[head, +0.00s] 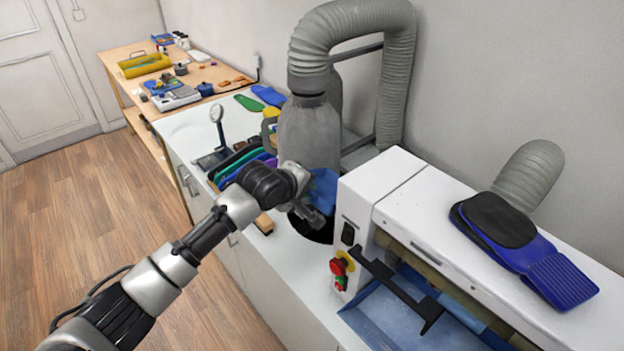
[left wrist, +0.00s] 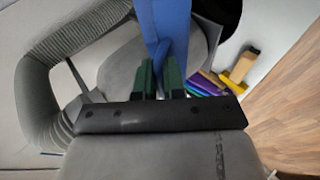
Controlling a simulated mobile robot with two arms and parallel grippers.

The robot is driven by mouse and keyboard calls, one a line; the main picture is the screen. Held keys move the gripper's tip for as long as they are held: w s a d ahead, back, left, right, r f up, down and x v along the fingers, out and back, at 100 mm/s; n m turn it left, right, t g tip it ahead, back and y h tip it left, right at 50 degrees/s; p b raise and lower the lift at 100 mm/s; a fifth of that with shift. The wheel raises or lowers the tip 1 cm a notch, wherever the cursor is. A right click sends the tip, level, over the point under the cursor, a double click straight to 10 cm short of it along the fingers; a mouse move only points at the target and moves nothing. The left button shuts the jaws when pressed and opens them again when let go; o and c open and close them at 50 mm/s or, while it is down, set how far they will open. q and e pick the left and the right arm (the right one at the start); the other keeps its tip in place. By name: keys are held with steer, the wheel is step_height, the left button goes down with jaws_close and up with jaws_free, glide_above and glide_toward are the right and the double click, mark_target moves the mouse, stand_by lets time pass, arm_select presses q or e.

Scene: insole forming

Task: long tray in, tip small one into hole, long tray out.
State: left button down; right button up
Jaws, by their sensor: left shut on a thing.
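My left gripper (head: 312,207) is shut on a small blue tray (head: 324,187), beside the white machine's left end. The tray looks tipped up on edge, over or close to a dark round hole (head: 308,231) in the worktop. In the left wrist view the fingers (left wrist: 160,80) pinch the blue tray (left wrist: 170,22), and the dark hole (left wrist: 230,14) shows beyond it. The tray's inside is hidden, so I cannot tell whether it holds anything. A long blue tray (head: 392,318) lies at the machine's front opening, partly under a black bar. My right gripper is out of view.
A grey hopper (head: 310,130) and thick hose rise behind my gripper. Coloured insoles (head: 240,160) stand in a rack left of it. A wooden bench (head: 165,80) is farther back.

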arm_select(q)
steer(key=s+a+f+t+h+b, duration=0.3)
steer(key=a+f+b, duration=0.3)
steer(key=f+b, duration=0.2)
steer(key=shift+s+a+f+n+b, duration=0.15)
steer(key=shift+s+a+n+b, duration=0.25)
steer(key=shift+s+b, duration=0.65)
steer(key=shift+w, duration=0.25)
